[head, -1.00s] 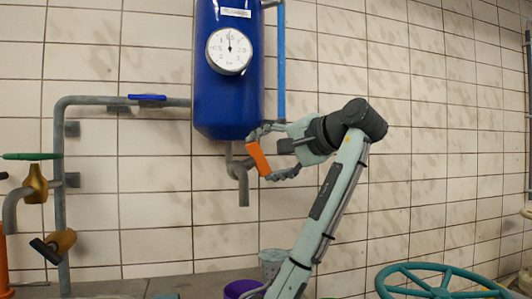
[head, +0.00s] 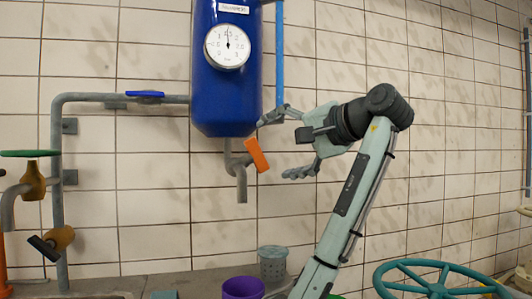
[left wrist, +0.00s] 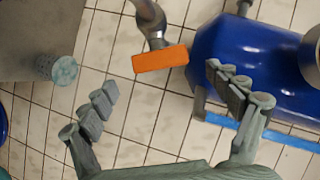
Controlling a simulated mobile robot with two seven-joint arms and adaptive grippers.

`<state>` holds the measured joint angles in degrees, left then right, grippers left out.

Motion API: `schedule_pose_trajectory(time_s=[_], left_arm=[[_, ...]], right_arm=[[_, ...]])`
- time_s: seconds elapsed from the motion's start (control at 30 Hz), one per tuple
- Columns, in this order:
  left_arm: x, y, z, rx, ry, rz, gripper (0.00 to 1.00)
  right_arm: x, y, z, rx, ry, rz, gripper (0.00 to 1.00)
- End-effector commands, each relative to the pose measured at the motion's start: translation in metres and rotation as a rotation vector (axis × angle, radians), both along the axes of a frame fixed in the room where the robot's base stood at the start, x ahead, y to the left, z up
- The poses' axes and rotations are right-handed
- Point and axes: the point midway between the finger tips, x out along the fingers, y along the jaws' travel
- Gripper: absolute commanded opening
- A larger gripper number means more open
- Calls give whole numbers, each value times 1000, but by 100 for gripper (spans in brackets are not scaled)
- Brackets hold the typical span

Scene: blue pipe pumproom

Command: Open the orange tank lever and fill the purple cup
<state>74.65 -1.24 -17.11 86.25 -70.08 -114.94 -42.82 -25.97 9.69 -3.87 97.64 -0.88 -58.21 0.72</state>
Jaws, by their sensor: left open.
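The orange lever (head: 257,155) sits tilted on the grey tap pipe (head: 241,184) under the blue tank (head: 227,85). In the left wrist view the lever (left wrist: 160,59) lies ahead of the fingers, beyond their tips. My left gripper (head: 277,145) is open and empty, just to the right of the lever and apart from it; its spread fingers also show in the left wrist view (left wrist: 162,88). The purple cup (head: 243,288) stands at the bottom of the head view, below the tap outlet, its lower part cut off. My right gripper is not in view.
A grey-green perforated cup (head: 272,264) stands behind the purple cup, near the wall. A teal valve wheel (head: 438,280) is at the lower right. Grey pipes with a blue handle (head: 146,95) and a brass tap (head: 33,182) are on the left.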

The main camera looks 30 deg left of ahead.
Motion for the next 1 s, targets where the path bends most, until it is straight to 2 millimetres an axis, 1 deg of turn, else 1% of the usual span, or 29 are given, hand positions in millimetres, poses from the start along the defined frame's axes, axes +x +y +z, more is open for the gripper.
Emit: schedule_pose_trajectory(time_s=[0.03, 0.2, 0.3, 0.4, 0.57, 1.0], left_arm=[[-2, -13, 3, -3, 0, -7, 90], [-11, -45, 11, -2, 1, -4, 90], [-15, -59, 15, -2, 2, -3, 90], [-17, -67, 17, 0, 2, -1, 90], [-19, -72, 19, 0, 2, 0, 90], [-19, -72, 19, 0, 1, 1, 90]], right_arm=[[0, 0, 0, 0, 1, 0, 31], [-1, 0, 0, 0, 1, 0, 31], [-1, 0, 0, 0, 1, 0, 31], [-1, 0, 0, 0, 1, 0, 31], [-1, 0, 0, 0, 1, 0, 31], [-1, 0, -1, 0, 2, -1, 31]])
